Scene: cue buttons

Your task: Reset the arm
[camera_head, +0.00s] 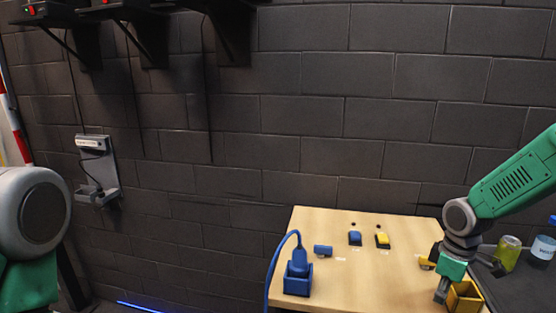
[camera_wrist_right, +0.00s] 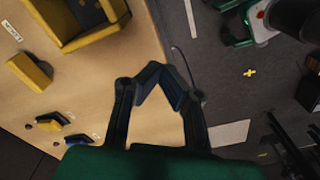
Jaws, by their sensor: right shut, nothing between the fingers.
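My right gripper (camera_head: 441,293) is low over the right side of the wooden table (camera_head: 370,290), beside an open yellow box (camera_head: 468,300). In the wrist view its dark fingers (camera_wrist_right: 163,78) come together at the tips with nothing between them. The yellow box also shows at the top left of that view (camera_wrist_right: 88,40). A blue button (camera_head: 355,238) and a yellow button (camera_head: 382,240) sit side by side near the table's back edge. My left gripper is out of view; only part of my left arm shows at the left edge.
A blue box (camera_head: 297,282) with a blue cable stands at the table's front left. A small blue block (camera_head: 323,250) and a yellow block (camera_head: 426,262) lie farther back. A green can (camera_head: 508,253) and a bottle (camera_head: 543,250) stand right of the table. The table's middle is clear.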

